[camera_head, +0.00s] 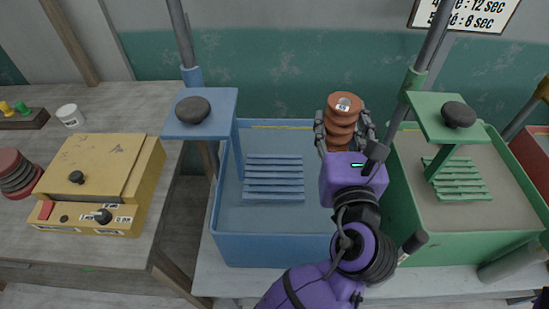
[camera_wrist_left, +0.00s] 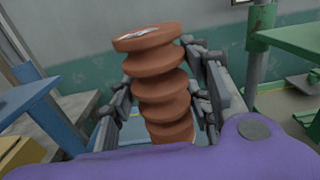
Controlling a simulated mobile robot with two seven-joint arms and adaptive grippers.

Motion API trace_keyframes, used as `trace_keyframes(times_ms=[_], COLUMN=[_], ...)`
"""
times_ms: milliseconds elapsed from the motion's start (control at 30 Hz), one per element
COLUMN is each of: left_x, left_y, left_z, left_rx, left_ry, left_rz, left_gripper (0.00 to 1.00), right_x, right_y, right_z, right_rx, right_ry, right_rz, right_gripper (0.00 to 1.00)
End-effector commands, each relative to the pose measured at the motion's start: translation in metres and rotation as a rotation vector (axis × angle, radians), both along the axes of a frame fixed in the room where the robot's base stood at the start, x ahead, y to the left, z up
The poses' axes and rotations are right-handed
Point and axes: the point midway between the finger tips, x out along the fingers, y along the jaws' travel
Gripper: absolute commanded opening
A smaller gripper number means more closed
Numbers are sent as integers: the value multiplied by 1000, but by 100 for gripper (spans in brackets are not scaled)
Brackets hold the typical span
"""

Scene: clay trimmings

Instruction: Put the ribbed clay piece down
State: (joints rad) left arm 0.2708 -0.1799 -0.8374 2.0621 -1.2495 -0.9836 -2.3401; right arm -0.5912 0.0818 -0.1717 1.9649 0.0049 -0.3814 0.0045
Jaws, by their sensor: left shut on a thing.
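The ribbed clay piece (camera_head: 343,105) is an orange-brown stack of rounded ridges with a small white label on its top. It stands roughly upright between the fingers of my left gripper (camera_head: 342,122), which is shut on it. In the head view it shows over the back right part of the blue bin (camera_head: 265,252). I cannot tell exactly how high it is above the bin. In the left wrist view the clay piece (camera_wrist_left: 160,85) leans slightly, with fingers on both sides; its lower end is partly hidden. My right gripper is not in view.
A slatted blue rack (camera_head: 274,178) sits inside the blue bin, beside a blue post with a plate (camera_head: 213,128). A green bin (camera_head: 460,250) with a similar green plate (camera_head: 440,118) stands to the right. A yellow box (camera_head: 95,170) sits on the left bench.

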Motion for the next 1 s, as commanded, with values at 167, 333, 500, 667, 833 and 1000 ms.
trace_keyframes(times_ms=[167, 333, 500, 667, 833, 1000], left_x=[11, 22, 28, 30, 34, 35], left_y=[42, 79, 98, 105, 119, 122], left_z=[-17, -35, -65, -72, -91, -118], left_rx=[4, 4, 3, 0, 3, 0], left_ry=[-4, -4, 1, -3, 1, 4], left_rz=[4, 3, 2, 0, 2, 1], left_gripper=[0, 0, 0, 0, 0, 0], right_x=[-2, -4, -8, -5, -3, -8], right_y=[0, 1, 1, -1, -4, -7], right_z=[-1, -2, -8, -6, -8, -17], right_rx=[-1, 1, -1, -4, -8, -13], right_ry=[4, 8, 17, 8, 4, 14], right_rz=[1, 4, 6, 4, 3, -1], right_gripper=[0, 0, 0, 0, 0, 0])
